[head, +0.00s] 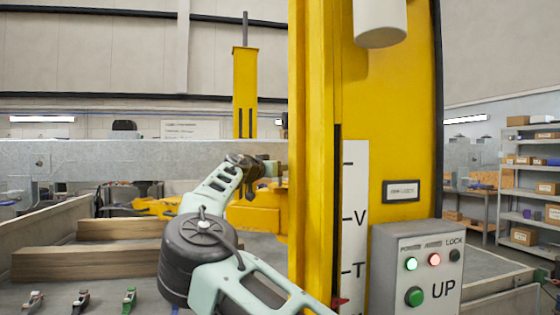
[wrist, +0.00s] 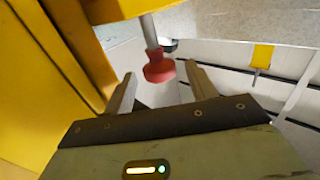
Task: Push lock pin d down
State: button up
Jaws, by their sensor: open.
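In the wrist view, a red knob (wrist: 158,68) sits on the end of a grey rod (wrist: 149,32), which comes out of a yellow part at the top. No letter shows on it, so I cannot tell for certain that it is lock pin d. My gripper (wrist: 160,84) is open, with one finger on each side of the knob. I cannot tell whether a finger touches it. In the head view my gripper (head: 246,168) is small, beside the grey beam and left of the yellow column; the knob cannot be made out there.
A yellow column (head: 312,130) stands close on the right. A grey beam (head: 110,155) crosses behind my arm. A control box (head: 415,268) marked UP and LOCK has green and red lamps lit. Wooden beams (head: 85,262) and several small clamps lie at left.

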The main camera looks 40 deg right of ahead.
jog(key=shift+p+x, duration=0.45)
jog(key=shift+x, duration=0.95)
grip_shut()
notch_tip(320, 180, down, 4)
jog(key=b, duration=0.4)
jog(key=shift+r, duration=0.15)
grip_release()
jog(key=shift+r, duration=0.1)
jog(key=shift+a, duration=0.1)
